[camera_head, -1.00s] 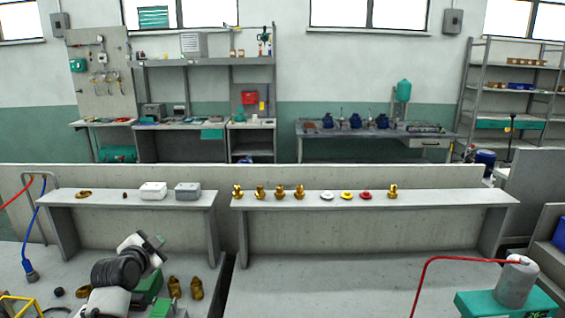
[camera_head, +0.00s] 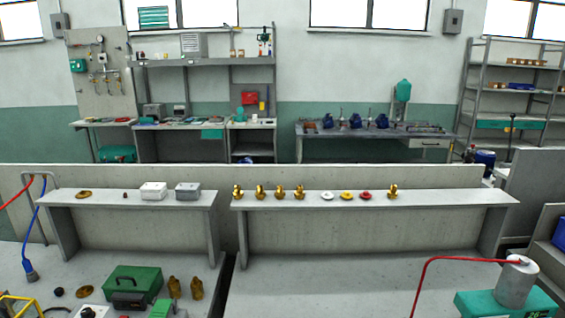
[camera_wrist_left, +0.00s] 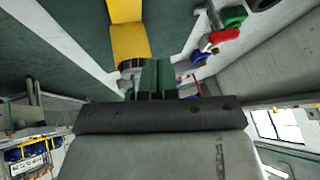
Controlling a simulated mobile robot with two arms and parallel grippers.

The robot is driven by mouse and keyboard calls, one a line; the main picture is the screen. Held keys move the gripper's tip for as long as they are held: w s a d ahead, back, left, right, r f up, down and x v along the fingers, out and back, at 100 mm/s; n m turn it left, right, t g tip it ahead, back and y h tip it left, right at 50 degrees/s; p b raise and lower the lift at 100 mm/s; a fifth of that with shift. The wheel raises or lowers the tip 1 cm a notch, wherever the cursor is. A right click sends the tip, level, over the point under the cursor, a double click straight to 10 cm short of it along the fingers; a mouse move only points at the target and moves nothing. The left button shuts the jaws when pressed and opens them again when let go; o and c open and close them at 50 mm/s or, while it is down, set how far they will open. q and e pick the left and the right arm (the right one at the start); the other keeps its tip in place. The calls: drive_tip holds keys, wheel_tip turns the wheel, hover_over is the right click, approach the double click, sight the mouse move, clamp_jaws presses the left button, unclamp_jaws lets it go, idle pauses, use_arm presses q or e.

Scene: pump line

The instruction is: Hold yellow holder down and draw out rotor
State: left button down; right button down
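Neither arm shows in the head view. In the left wrist view, my left gripper's two dark green fingers (camera_wrist_left: 157,78) stand side by side with no clear gap, and nothing shows between them. A yellow piece (camera_wrist_left: 128,42) lies beyond the fingertips; I cannot tell whether it is the holder. A yellow frame (camera_head: 14,305) is cut off at the lower left of the head view. Several brass parts (camera_head: 260,192) stand on the right shelf, but I cannot tell whether one is the rotor. My right gripper is out of view.
A green case (camera_head: 132,281) and two brass bottle-shaped parts (camera_head: 196,288) stand on the front bench. White and grey boxes (camera_head: 153,190) sit on the left shelf. A grey cylinder on a green base (camera_head: 516,284), with a red hose, stands at the right. The bench's middle is clear.

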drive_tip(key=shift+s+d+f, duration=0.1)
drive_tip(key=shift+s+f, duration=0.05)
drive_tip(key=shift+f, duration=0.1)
use_arm(q)
drive_tip(key=shift+s+d+f, duration=0.1)
drive_tip(key=shift+s+f, duration=0.05)
drive_tip(key=shift+f, duration=1.05)
drive_tip(key=shift+s+d+f, duration=0.1)
drive_tip(key=shift+s+f, duration=0.05)
drive_tip(key=shift+f, duration=1)
drive_tip(key=shift+s+d+f, duration=0.1)
drive_tip(key=shift+s+f, duration=0.05)
drive_tip(key=shift+f, duration=1.05)
drive_tip(key=shift+f, duration=0.2)
drive_tip(key=shift+f, duration=0.55)
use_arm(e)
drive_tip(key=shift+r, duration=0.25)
use_arm(q)
drive_tip(key=shift+a+f, duration=0.1)
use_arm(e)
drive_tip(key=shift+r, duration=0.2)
use_arm(q)
drive_tip(key=shift+s, duration=0.1)
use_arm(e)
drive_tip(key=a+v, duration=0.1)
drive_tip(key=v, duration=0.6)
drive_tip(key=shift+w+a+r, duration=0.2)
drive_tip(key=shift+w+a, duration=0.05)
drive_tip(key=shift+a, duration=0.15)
